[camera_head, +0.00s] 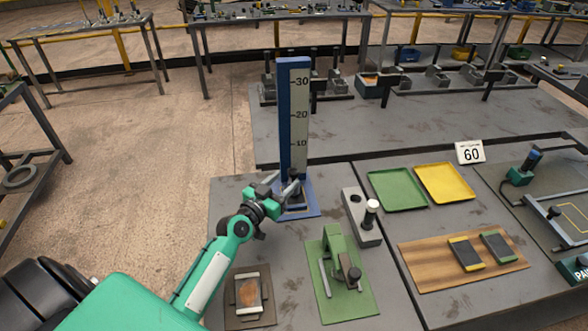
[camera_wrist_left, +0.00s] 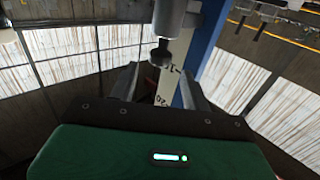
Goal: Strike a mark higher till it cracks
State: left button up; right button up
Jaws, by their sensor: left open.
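My left gripper (camera_head: 288,188) is open beside the foot of the post. In the left wrist view, a grey cylinder (camera_wrist_left: 176,18) with a dark tip (camera_wrist_left: 161,52) shows beyond and between the fingers (camera_wrist_left: 161,88), in front of the scale. I cannot tell whether the fingers touch it. A brown-orange piece (camera_head: 249,292) lies on a small plate at the front. My right gripper is not in view.
A green fixture (camera_head: 336,247) and a grey block with a white-topped knob (camera_head: 371,207) stand to the right. Green (camera_head: 397,190) and yellow (camera_head: 444,184) trays, a wooden board (camera_head: 430,272) with two small blocks, and a sign reading 60 (camera_head: 470,153) lie further right.

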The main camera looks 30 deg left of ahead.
aim_at(291, 175)
pick_arm(q)
jog(key=w, duration=0.5)
jog(key=shift+w+d+p, duration=0.3)
jog(key=shift+d+p, duration=0.1)
grip_shut()
